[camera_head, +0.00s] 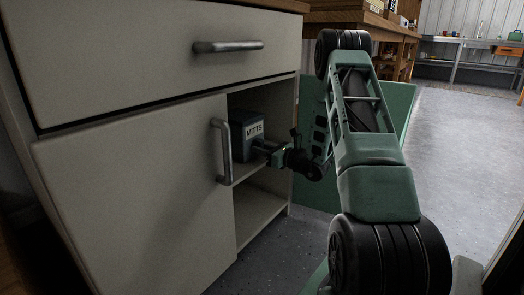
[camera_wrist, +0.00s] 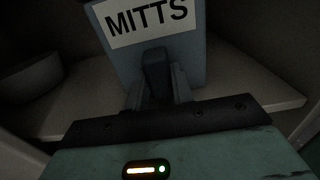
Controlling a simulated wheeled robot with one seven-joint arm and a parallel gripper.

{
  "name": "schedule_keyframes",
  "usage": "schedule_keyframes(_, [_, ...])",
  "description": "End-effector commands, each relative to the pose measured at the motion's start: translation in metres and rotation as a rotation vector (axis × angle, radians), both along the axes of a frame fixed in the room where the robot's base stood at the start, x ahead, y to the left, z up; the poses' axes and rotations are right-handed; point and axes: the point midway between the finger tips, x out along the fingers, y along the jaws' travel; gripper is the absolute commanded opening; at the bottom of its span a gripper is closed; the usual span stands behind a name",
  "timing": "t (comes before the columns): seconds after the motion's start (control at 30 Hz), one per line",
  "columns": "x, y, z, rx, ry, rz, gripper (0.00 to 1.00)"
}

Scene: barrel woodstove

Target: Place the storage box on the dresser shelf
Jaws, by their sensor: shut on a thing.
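The storage box (camera_head: 246,143) is a dark blue box with a white "MITTS" label, inside the open part of the dresser, at the level of its upper shelf (camera_head: 243,171). In the wrist view the box (camera_wrist: 196,62) rises just ahead of my gripper (camera_wrist: 158,75), above the pale shelf (camera_wrist: 235,88). My gripper (camera_head: 268,150) reaches into the opening from the right and is shut on the box's front, below the label. Whether the box's underside touches the shelf is hard to tell. The box's back is hidden.
A sliding door (camera_head: 140,190) with a metal handle (camera_head: 221,150) covers the dresser's left part, close to the box. A drawer (camera_head: 150,55) is above. A dark rounded bowl-like thing (camera_wrist: 30,78) sits on the shelf to the left. A lower shelf (camera_head: 258,215) looks empty.

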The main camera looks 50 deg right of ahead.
Motion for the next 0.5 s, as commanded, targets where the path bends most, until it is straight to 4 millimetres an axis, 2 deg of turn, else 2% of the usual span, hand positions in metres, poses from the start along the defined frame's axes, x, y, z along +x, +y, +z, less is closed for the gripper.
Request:
schedule_keyframes(0.03, [-0.0001, -0.0001, -0.0019, 0.0, 0.0, 0.0, 0.26])
schedule_keyframes(0.1, [-0.0001, 0.0, -0.0011, 0.0, 0.0, 0.0, 0.45])
schedule_keyframes(0.43, [0.0, 0.0, 0.0019, 0.0, 0.0, 0.0, 0.45])
schedule_keyframes(0.5, [-0.0049, -0.0011, 0.003, 0.001, 0.001, -0.002, 0.45])
